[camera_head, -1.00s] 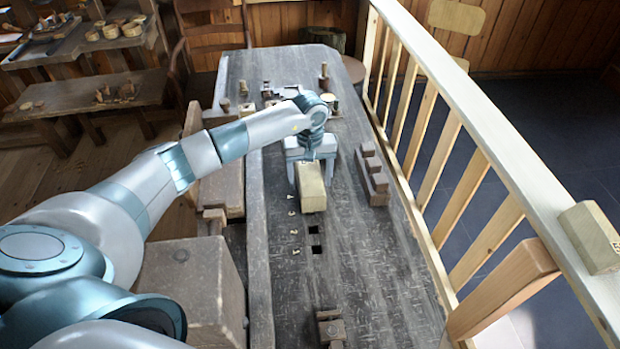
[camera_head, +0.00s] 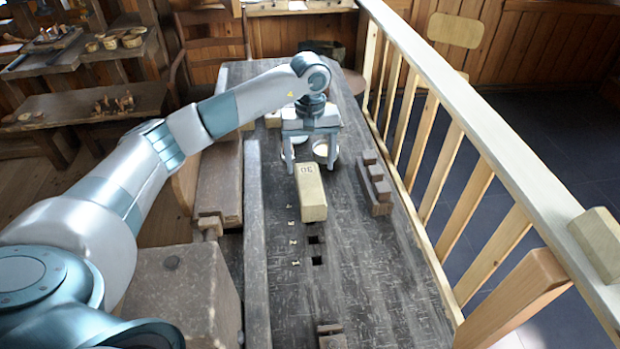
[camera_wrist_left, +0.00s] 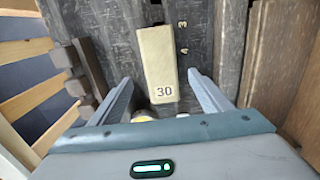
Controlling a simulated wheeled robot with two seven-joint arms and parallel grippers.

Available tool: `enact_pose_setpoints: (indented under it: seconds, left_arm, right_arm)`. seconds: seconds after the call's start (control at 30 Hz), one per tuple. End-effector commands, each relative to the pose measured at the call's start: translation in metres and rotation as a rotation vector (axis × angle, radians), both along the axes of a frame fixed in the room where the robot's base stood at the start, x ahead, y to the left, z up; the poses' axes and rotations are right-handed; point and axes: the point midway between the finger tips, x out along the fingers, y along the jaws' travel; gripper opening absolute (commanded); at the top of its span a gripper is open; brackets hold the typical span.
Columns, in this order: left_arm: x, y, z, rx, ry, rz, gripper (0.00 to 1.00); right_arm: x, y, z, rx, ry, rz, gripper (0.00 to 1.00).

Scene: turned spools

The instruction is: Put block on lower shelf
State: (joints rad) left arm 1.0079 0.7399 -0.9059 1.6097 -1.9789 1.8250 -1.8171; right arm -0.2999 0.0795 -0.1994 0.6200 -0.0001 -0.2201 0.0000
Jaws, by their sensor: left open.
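A pale yellow block (camera_head: 311,193) marked 30 lies on the dark workbench (camera_head: 365,270). It also shows in the left wrist view (camera_wrist_left: 157,60), its numbered end facing my gripper. My left gripper (camera_head: 310,165) is open and empty at the block's far end, its fingers spread wider than the block. In the wrist view the left gripper's fingers (camera_wrist_left: 163,92) stand either side of the numbered end, with gaps. A low wooden shelf (camera_head: 85,108) stands at the far left, below a higher one (camera_head: 75,55). My right gripper is out of view.
A brown stepped wooden piece (camera_head: 374,183) lies right of the block. A pale railing (camera_head: 480,130) runs along the bench's right side, with another pale block (camera_head: 600,243) on it. Small square holes (camera_head: 316,250) are in the bench. Round items sit behind my gripper.

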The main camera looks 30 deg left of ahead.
Motion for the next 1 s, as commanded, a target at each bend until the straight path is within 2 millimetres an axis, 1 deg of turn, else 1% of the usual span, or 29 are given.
enact_pose_setpoints:
  seconds: [0.03,0.13,0.23,0.37,0.73,0.77,0.83,1.0]
  left_arm:
    - [0.001,0.000,0.005,0.001,-0.003,0.000,0.72]
    - [0.001,0.000,0.015,0.000,-0.002,0.000,0.72]
    - [0.000,0.000,0.020,0.001,-0.001,0.000,0.72]
    - [0.000,0.000,0.023,0.000,0.001,0.000,0.72]
    - [0.000,0.000,0.023,0.001,0.001,0.000,0.72]
    - [0.000,0.000,0.023,0.001,0.001,0.000,0.75]
    - [0.000,0.000,0.023,0.001,0.001,0.000,0.75]
    - [0.000,0.000,0.033,0.000,0.000,0.000,0.75]
  right_arm:
    - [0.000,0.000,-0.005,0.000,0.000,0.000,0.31]
    - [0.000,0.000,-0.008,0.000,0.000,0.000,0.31]
    - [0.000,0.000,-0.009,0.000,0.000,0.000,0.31]
    - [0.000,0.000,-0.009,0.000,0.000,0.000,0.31]
    - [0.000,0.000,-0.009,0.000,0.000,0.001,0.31]
    - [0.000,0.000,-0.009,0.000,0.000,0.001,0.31]
    - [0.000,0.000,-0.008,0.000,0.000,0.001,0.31]
    - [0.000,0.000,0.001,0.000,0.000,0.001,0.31]
